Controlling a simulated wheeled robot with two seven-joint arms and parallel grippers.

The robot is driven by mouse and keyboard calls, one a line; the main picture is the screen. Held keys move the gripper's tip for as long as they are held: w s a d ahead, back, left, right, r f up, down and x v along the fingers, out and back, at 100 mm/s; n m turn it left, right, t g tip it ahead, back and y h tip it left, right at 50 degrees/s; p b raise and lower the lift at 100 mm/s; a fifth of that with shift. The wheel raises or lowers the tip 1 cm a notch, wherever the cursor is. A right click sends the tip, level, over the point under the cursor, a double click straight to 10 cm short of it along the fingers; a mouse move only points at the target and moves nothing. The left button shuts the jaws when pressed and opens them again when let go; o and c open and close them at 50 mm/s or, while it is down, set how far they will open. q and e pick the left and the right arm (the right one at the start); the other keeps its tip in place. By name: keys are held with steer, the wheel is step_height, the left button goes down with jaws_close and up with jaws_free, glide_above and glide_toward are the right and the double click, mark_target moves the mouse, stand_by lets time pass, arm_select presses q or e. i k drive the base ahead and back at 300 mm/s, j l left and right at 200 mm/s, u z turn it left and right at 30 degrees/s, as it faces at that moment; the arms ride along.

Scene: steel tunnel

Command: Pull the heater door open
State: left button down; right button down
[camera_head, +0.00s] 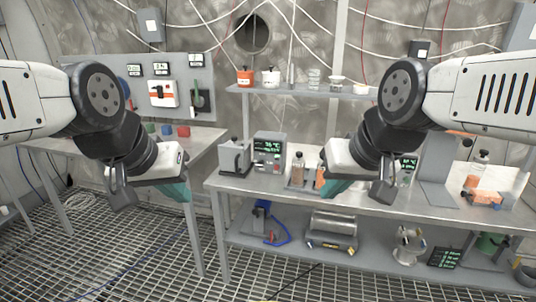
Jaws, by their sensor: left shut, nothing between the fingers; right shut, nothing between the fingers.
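A grey boxy unit with a small display and a red button (269,151) stands at the left end of the right-hand bench. A grey metal box (235,158) with a handle-like part on top stands beside it on the left. These two look like the heater; I cannot make out a door edge, or whether a door is open. My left gripper (178,190) is shut and empty, left of the box and apart from it. My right gripper (338,188) is shut and empty, right of the unit, in front of the bench and partly covering items on it.
The bench (300,190) also holds bottles (298,167) and an orange item (485,197). Its lower shelf carries a metal cylinder (332,230). A left table (205,140) holds small coloured blocks (166,130). A wall shelf (300,91) holds cups. The grating floor (130,250) in front is mostly clear.

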mark_target(231, 156)
steer(key=i+j, duration=0.25)
steer(key=i, duration=0.2)
steer(key=i+j, duration=0.2)
steer(key=i, duration=0.2)
